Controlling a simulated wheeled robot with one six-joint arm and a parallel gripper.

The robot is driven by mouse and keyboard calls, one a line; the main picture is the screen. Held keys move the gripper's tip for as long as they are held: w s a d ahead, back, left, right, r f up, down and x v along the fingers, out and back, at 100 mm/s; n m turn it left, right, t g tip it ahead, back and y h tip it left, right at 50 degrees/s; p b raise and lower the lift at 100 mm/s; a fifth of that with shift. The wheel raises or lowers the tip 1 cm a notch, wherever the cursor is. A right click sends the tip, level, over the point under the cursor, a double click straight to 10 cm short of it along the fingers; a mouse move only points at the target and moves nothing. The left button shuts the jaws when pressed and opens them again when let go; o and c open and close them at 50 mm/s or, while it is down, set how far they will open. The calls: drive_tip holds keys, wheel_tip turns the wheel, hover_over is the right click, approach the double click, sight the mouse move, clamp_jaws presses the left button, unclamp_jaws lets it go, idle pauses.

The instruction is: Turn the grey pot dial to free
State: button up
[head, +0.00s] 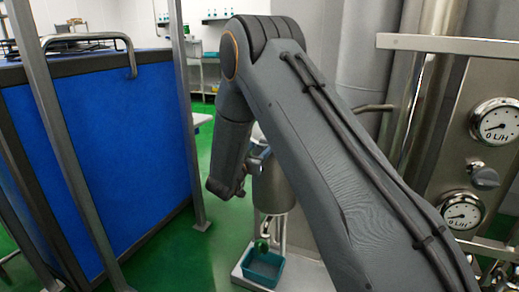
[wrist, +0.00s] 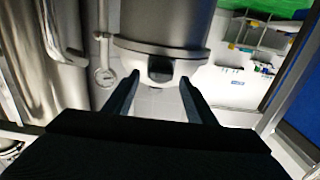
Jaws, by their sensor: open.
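My gripper (wrist: 158,88) shows in the wrist view with its two dark fingers apart and nothing between them. Just beyond the fingertips is a grey steel pot (wrist: 165,22) with a dark rim and a pale end with a dark opening (wrist: 160,70). I cannot tell whether the fingers touch it. In the head view a steel pot (head: 273,192) stands beside my wrist, partly hidden by my arm. I cannot make out a dial on it. A round grey knob (head: 484,178) sits on the steel panel at the right, apart from my gripper.
Two gauges marked 0 L/H, an upper one (head: 497,122) and a lower one (head: 462,212), flank the knob. A teal bin (head: 262,270) stands below the pot. A blue partition (head: 110,165) and metal posts stand left. Green floor (head: 165,255) is open between.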

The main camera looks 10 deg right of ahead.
drive_tip(key=shift+w+d, duration=0.25)
drive_tip(key=shift+w, duration=0.15)
drive_tip(key=shift+c, duration=0.5)
drive_tip(key=c, duration=1)
drive_tip(key=shift+o, duration=0.2)
